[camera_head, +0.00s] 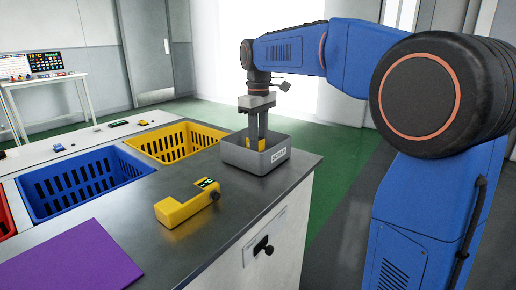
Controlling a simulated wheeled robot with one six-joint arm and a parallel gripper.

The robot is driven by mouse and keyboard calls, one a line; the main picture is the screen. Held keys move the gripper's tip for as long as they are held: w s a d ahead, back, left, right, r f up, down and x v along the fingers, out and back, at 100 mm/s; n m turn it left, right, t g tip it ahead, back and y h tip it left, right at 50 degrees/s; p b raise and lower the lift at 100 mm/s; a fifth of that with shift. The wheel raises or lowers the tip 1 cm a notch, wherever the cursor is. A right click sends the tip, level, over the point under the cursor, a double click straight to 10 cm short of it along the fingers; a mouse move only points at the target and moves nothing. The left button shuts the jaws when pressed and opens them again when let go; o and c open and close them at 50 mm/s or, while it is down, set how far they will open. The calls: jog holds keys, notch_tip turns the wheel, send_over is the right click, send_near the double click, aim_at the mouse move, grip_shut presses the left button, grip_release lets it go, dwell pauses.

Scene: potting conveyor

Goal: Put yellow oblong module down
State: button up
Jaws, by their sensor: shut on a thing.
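My gripper (257,137) points straight down into a grey open-topped box (240,157) at the far right of the dark counter. It is shut on the yellow oblong module (261,145), of which small yellow parts show at the fingertips. The box's front wall hides the lower part of the module, so I cannot tell whether it touches the box floor.
A yellow L-shaped device (182,209) with a small display lies on the counter in front of the box. A yellow basket (160,150) and a blue basket (75,190) stand left. A purple mat (75,260) lies front left.

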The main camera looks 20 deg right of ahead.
jog(key=shift+f, duration=1.3)
jog(key=shift+f, duration=0.15)
jog(key=o, duration=1.1)
notch_tip(320, 180, up, 12)
jog(key=shift+r, duration=0.2)
